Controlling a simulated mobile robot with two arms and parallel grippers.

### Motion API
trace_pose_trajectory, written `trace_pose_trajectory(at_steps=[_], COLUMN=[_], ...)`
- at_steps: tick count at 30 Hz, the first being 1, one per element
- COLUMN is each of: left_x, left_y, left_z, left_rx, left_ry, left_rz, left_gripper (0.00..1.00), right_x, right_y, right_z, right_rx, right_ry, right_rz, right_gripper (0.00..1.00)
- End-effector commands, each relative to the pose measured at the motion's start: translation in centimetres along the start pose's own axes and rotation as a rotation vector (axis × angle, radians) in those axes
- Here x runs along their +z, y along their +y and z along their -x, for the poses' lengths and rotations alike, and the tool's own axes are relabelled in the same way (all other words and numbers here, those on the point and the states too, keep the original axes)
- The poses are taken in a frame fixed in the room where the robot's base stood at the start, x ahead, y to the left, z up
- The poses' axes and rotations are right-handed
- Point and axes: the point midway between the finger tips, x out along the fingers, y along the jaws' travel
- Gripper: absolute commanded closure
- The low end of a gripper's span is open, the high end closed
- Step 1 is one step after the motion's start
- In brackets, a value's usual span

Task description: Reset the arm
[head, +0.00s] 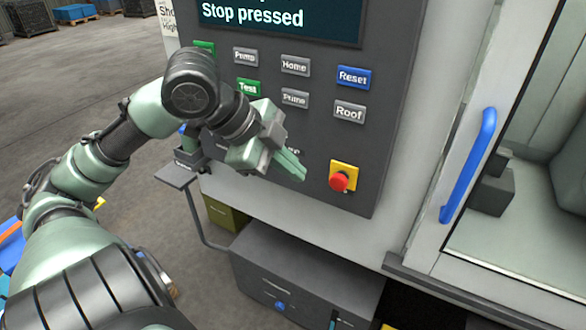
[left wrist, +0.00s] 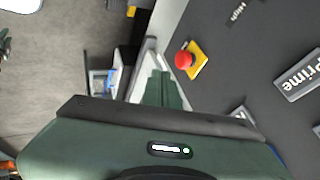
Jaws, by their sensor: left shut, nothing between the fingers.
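A dark control panel (head: 235,60) faces me in the head view. Its screen (head: 280,18) reads "Stop pressed". The blue Reset button (head: 353,77) is at the panel's upper right. A red stop button on a yellow plate (head: 341,177) is near the bottom; it also shows in the left wrist view (left wrist: 186,60). My left gripper (head: 298,166) is shut and empty in front of the lower panel, left of the red button and below the Reset button. I cannot tell if its tips touch the panel. My right gripper is out of view.
Grey buttons Home (head: 295,65) and Roof (head: 350,110) and a green Test button (head: 249,87) sit around the Reset button. A door with a blue handle (head: 468,165) is at the right. A dark box (head: 290,280) lies below. Open floor (head: 60,110) is at the left.

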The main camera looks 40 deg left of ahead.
Motion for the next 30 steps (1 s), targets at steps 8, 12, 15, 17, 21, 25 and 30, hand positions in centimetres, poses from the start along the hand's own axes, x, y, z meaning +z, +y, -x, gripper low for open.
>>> trace_pose_trajectory(at_steps=[8,12,15,17,21,25,30], left_x=[0.0,0.0,0.0,0.2,2.5,5.9,8.6], left_y=[0.0,0.0,0.0,0.1,1.6,5.5,13.7], left_z=[0.0,0.0,0.0,-0.4,-3.9,-9.9,-16.9], left_rx=[0.0,-0.001,0.0,0.001,0.015,0.032,0.046], left_ry=[0.0,0.0,0.0,-0.001,-0.025,-0.084,-0.185], left_rz=[0.0,0.0,0.001,0.012,0.118,0.306,0.561], left_gripper=[1.0,1.0,1.0,1.0,1.0,1.0,1.0], right_x=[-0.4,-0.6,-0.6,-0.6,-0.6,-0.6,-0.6], right_y=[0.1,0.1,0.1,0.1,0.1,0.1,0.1], right_z=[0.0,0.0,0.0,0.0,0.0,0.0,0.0], right_rx=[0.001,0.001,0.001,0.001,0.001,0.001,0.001], right_ry=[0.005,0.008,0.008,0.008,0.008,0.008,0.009], right_rz=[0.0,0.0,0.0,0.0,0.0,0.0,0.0], right_gripper=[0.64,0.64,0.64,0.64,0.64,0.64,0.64])
